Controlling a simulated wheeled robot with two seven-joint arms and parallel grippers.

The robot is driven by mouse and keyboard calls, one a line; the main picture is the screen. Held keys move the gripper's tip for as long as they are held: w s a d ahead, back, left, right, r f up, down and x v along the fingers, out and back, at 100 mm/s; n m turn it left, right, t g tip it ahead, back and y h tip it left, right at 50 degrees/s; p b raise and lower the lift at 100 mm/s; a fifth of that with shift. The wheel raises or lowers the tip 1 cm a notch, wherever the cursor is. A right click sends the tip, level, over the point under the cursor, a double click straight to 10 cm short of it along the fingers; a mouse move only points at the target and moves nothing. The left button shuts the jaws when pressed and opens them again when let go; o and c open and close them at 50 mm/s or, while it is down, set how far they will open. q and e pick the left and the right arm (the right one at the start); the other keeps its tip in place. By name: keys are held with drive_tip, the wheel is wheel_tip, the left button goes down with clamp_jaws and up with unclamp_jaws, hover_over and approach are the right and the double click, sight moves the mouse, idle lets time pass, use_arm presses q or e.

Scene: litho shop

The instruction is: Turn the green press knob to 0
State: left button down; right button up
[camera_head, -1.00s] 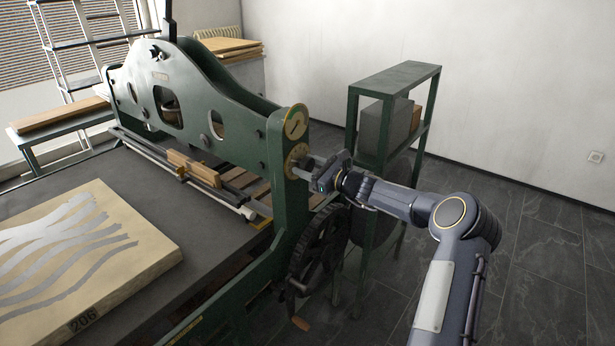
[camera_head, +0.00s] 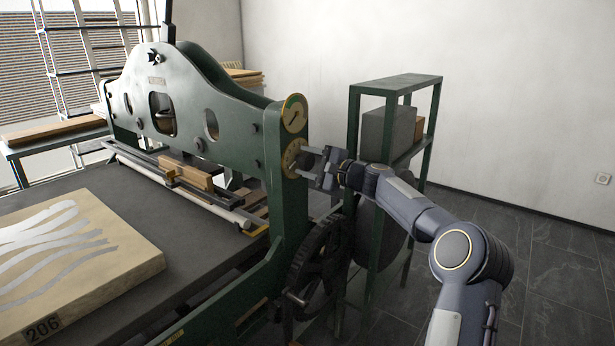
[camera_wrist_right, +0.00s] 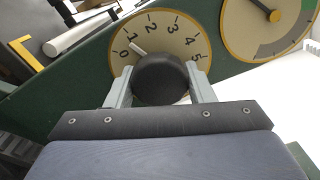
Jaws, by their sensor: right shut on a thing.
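The green press (camera_head: 275,180) carries a lower numbered dial (camera_head: 291,158) on its near upright, and the dial also shows in the right wrist view (camera_wrist_right: 185,42), marked 0 to 5. A round black knob (camera_wrist_right: 160,78) sits at its centre. Its white pointer (camera_wrist_right: 138,48) lies between 0 and 1. My right gripper (camera_wrist_right: 160,85) has one finger on each side of the knob and is shut on it. In the head view the right gripper (camera_head: 308,162) reaches the dial from the right; the knob is mostly hidden there. My left gripper is not in view.
A second gauge (camera_head: 294,112) sits above the dial. A toothed wheel with a crank (camera_head: 318,268) is below my right forearm. A green shelf (camera_head: 395,84) holding boxes stands behind the arm. A stone marked 206 (camera_head: 100,255) lies on the press bed. Floor at the right is clear.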

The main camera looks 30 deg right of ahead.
sight(311, 163)
drive_tip(key=shift+n+b, duration=1.85)
drive_tip(key=shift+n, duration=0.35)
drive_tip(key=o, duration=1)
drive_tip(key=shift+c, duration=0.2)
drive_tip(key=b+v, duration=0.1)
drive_tip(key=v, duration=0.5)
drive_tip(key=shift+s+d, duration=0.1)
drive_tip(key=shift+s, duration=0.05)
drive_tip(key=shift+s+d+b, duration=0.2)
drive_tip(key=shift+s+b, duration=0.1)
drive_tip(key=shift+s, duration=0.35)
